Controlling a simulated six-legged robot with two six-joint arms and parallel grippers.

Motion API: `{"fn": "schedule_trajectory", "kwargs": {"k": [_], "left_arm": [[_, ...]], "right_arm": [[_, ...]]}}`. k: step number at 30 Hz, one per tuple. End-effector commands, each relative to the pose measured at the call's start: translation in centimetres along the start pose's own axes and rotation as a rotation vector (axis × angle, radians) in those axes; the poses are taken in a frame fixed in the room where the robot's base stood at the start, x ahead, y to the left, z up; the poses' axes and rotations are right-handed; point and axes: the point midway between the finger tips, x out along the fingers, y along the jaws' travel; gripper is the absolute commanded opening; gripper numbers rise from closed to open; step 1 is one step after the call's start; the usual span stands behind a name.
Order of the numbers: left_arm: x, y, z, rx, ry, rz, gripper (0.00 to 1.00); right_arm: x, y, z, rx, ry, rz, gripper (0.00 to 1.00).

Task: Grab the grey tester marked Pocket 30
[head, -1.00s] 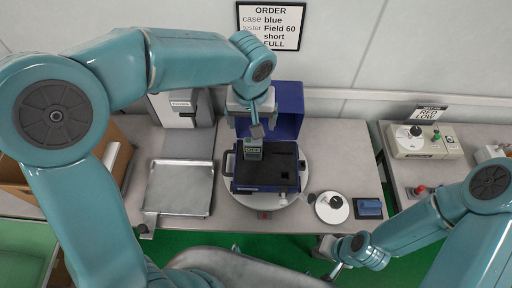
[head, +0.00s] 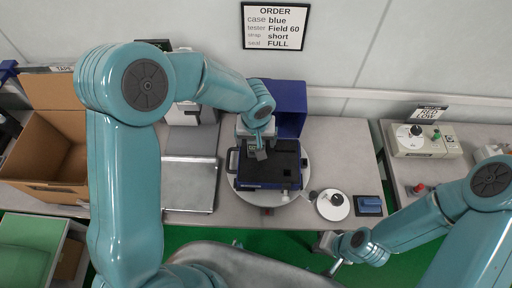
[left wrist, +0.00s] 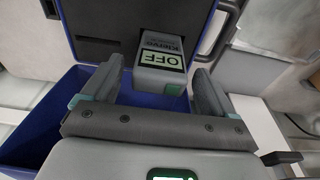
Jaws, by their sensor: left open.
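A grey tester (left wrist: 160,66) with a pale display reading OFF stands in the dark foam of the blue case (head: 262,183). The brand word on it is partly readable, but I cannot read a Pocket 30 mark. My left gripper (left wrist: 157,88) is open, with a finger on each side of the tester and a gap at both sides. In the head view my left gripper (head: 259,147) is over the back part of the case and largely hides the tester. My right gripper (head: 335,258) is low at the front edge of the table, its jaws unclear.
A metal tray (head: 188,187) lies left of the case, with an open cardboard box (head: 42,150) further left.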

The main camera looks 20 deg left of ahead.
Motion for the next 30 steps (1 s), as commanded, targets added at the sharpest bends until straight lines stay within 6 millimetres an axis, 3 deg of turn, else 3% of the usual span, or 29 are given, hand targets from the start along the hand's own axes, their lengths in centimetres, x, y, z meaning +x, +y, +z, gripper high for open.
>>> {"fn": "schedule_trajectory", "kwargs": {"k": [1,2,6,8,9,20,26,30], "left_arm": [[0.0,0.0,0.0,0.0,0.0,0.0,0.87],[0.0,0.0,0.0,0.0,0.0,0.0,0.81],[0.0,0.0,0.0,0.0,0.0,0.0,0.35],[0.0,0.0,0.0,0.0,0.0,0.0,0.16],[-0.1,0.0,0.0,0.0,0.0,0.0,0.11],[-1.0,0.0,-0.2,-0.001,0.004,0.0,0.11],[-4.3,0.0,-0.8,-0.002,0.007,0.002,0.11],[-7.8,0.1,-1.3,-0.002,0.008,0.003,0.11]], "right_arm": [[0.0,0.0,0.0,0.0,0.0,0.0,0.0],[0.0,0.0,0.0,0.0,0.0,0.0,0.0],[0.0,0.0,0.0,0.0,0.0,0.0,0.0],[0.0,0.0,0.0,0.0,0.0,0.0,0.0],[0.0,0.0,0.0,0.0,0.0,0.0,0.0],[0.1,0.0,0.0,0.0,0.0,0.0,0.0],[0.3,0.1,0.0,0.0,0.0,0.0,0.0],[0.5,0.2,0.0,0.0,0.0,0.0,0.0]]}}
